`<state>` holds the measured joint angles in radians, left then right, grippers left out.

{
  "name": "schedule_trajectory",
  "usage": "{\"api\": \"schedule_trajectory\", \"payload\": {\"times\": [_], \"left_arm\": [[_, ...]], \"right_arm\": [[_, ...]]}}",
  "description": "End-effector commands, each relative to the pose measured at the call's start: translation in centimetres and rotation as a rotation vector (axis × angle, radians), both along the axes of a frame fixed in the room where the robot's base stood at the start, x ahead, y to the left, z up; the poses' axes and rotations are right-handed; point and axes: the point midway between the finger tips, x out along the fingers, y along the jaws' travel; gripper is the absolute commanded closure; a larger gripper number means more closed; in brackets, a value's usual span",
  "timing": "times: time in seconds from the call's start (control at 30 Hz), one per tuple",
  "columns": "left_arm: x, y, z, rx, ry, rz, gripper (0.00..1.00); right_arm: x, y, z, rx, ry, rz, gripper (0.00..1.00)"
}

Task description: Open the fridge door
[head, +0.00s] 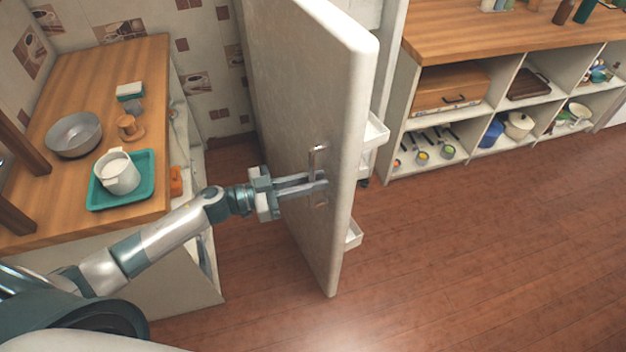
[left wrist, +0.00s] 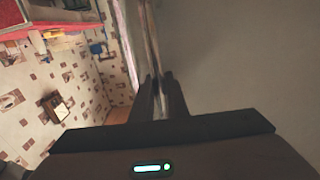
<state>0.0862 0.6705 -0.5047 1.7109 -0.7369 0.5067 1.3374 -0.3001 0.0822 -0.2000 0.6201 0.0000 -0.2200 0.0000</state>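The white fridge door (head: 300,100) stands swung open, seen partly edge-on in the middle of the head view. Its inner side faces right, with white door shelves (head: 375,132) showing past the edge. A metal upright handle (head: 317,160) is on its left-facing outer side, near the free edge. My left gripper (head: 318,183) reaches in from the left at the handle. In the left wrist view, its two dark fingers (left wrist: 160,92) are close together with the handle bar between them. The fridge's inside is mostly hidden behind the door. My right gripper is not in view.
A wooden counter (head: 75,85) at left holds a metal bowl (head: 75,134) and a teal tray (head: 102,196) with a white pot (head: 117,173). A shelf unit (head: 400,150) stands at right. The wooden floor (head: 480,250) right of the door is clear.

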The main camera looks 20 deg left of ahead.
Motion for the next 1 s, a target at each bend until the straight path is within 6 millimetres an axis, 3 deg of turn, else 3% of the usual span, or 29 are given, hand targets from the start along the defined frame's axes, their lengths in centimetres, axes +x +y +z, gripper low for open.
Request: {"api": "schedule_trajectory", "payload": {"times": [0.17,0.33,0.7,0.9,1.0], "left_arm": [[-0.2,0.3,-0.1,0.001,0.001,-0.006,1.0],[-1.4,2.0,-0.4,0.007,0.002,-0.042,1.0],[-5.7,8.8,-0.7,0.009,0.005,-0.178,1.0],[-7.8,13.0,-0.4,0.006,0.007,-0.201,1.0],[-8.3,14.1,-0.2,0.004,0.004,-0.201,1.0]], "right_arm": [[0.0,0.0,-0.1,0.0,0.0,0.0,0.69],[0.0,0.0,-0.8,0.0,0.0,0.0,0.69],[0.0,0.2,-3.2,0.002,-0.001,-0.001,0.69],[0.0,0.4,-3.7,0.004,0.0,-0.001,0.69],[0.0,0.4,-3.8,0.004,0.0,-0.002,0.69]]}}
